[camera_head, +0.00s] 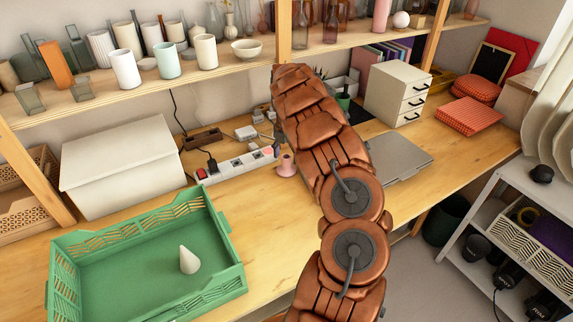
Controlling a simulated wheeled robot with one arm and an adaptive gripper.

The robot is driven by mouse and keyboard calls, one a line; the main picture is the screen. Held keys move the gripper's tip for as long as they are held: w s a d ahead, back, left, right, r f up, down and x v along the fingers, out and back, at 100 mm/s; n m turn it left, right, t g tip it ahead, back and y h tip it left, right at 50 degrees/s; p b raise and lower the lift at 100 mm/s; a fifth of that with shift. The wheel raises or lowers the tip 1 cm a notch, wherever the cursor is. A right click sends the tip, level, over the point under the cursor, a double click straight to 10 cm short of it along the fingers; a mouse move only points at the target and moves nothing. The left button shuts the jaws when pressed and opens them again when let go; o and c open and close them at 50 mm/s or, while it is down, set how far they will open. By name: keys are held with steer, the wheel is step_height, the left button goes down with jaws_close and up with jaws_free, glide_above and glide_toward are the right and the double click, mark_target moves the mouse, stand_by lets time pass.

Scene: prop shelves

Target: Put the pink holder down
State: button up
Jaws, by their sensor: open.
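The pink holder (287,166) stands upright on the wooden table, just past the right end of the white power strip and close to the left edge of my copper-coloured arm. It looks like a small spool with a wide base. My arm rises from the bottom of the picture and reaches up toward the shelf. I cannot make out my gripper's fingers; the arm's end covers that area. No contact between the gripper and the holder can be seen.
A green crate (237,277) with a white cone (189,260) inside stands front left. A white box (120,168) is behind it. The power strip (235,165) and a grey laptop (400,158) flank the arm. A shelf with vases runs above. Table right of the crate is clear.

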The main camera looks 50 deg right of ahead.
steer(key=shift+f, duration=0.85)
jaws_close()
